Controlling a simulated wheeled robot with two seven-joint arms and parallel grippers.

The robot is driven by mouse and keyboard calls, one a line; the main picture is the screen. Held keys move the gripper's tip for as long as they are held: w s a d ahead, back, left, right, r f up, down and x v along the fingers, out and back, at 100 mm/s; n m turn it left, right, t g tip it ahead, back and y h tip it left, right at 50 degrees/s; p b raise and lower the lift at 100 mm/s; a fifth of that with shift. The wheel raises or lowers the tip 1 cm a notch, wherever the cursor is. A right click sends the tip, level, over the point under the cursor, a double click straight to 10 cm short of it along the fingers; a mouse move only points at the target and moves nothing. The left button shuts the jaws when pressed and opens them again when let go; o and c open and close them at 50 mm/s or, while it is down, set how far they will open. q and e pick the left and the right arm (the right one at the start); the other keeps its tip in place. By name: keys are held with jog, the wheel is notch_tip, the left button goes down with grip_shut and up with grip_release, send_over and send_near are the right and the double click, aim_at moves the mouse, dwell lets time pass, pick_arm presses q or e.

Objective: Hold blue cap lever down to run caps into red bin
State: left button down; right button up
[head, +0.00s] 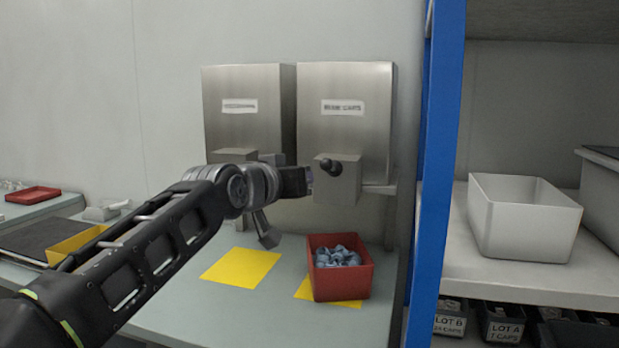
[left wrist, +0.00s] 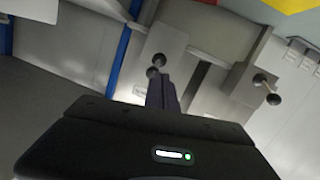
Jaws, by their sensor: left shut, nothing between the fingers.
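Two steel dispensers hang on the wall. The right one (head: 345,90) has a label that seems to read "blue caps", and its lever (head: 328,166) ends in a dark knob. My left gripper (head: 306,180) is shut and empty, just left of this lever. In the left wrist view the closed fingers (left wrist: 162,92) point at a dark-knobbed lever (left wrist: 156,62), very close to it; I cannot tell if they touch. The red bin (head: 341,284) stands below the right dispenser and holds several blue-grey caps. My right gripper is not in view.
The left dispenser (head: 240,90) is partly behind my arm. A yellow mat (head: 241,268) lies bare left of the bin. A blue post (head: 437,170) and a shelf with a white bin (head: 523,220) stand to the right. A yellow tray (head: 75,243) is far left.

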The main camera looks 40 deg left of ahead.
pick_arm(q)
jog(key=f+v, duration=0.1)
jog(key=v, duration=0.5)
jog(key=shift+s+r, duration=0.15)
jog(key=shift+s, duration=0.05)
dwell(0.4)
